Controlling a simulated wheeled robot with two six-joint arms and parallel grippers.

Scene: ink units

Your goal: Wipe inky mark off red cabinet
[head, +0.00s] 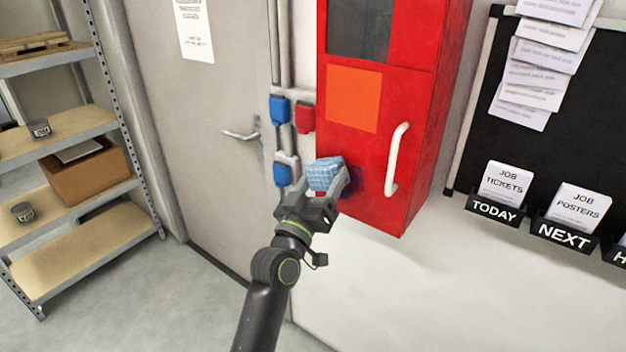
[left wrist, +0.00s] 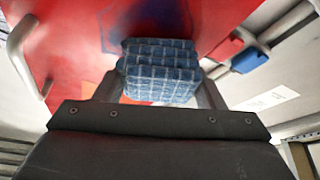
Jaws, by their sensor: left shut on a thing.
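The red cabinet (head: 375,148) hangs on the wall, with a white handle (head: 396,160) on its door and an orange panel above. A dark purple inky mark (head: 352,180) shows on the lower door, partly hidden behind my left gripper (head: 329,182). The mark also shows in the left wrist view (left wrist: 120,22), just beyond the cloth. My left gripper is shut on a blue checked cloth (head: 324,174), which also fills the middle of the left wrist view (left wrist: 160,70). The cloth is at or very near the door; contact cannot be told. My right gripper is not in view.
Blue and red sockets (head: 305,117) sit on the wall left of the cabinet. A grey door (head: 200,120) with a lever handle and a metal shelf unit (head: 80,195) stand further left. A black board (head: 560,120) with card holders hangs at the right.

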